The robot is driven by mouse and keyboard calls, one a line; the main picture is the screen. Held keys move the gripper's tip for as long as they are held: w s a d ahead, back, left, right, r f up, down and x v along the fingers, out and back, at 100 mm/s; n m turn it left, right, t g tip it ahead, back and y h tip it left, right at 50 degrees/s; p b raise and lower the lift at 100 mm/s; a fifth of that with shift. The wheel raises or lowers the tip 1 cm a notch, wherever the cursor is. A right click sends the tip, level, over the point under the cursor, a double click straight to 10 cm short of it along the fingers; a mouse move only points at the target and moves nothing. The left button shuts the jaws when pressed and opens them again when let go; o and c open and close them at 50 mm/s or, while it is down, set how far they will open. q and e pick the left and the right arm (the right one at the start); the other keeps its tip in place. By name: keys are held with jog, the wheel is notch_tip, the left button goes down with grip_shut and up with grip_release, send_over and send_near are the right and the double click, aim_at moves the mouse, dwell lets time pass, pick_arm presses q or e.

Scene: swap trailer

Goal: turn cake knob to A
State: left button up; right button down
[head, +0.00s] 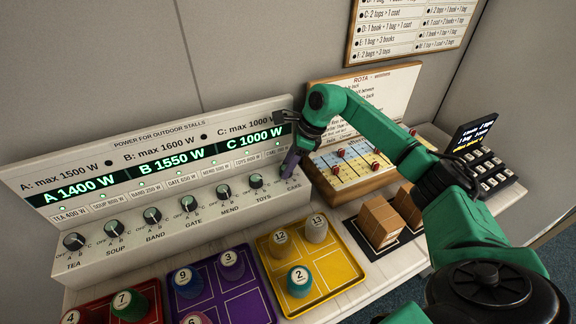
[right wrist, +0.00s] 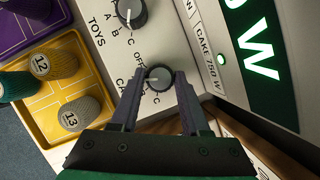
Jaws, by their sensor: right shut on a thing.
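The cake knob (right wrist: 158,78) is a dark round knob with a pale pointer line, at the right end of the white power panel (head: 165,235). In the right wrist view it sits between the fingertips of my right gripper (right wrist: 159,80), which is shut on it. In the head view the right gripper (head: 288,163) comes down over the CAKE place and hides the knob. The pointer seems to lie toward the left in the wrist view; I cannot tell which letter it marks. The display (head: 165,167) reads A 1400 W, B 1550 W, C 1000 W. My left gripper is not in view.
The toys knob (head: 256,181) is close beside, with several more knobs in a row to the left. A yellow tray (head: 345,284) with numbered cylinders lies in front. The rota board (head: 345,179) and brown boxes (head: 379,222) stand to the right.

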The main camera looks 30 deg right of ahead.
jog(key=shift+w+r, duration=0.1)
jog(key=shift+c, duration=1.9)
grip_release()
jog(key=shift+d, duration=0.1)
jog(key=shift+d+r, duration=0.1)
jog(key=shift+r, duration=0.25)
jog(key=b+v, duration=0.1)
jog(key=v, duration=1.2)
jog(key=shift+s+r+b, duration=0.3)
jog(key=shift+s+b, duration=0.05)
jog(key=shift+d, duration=0.15)
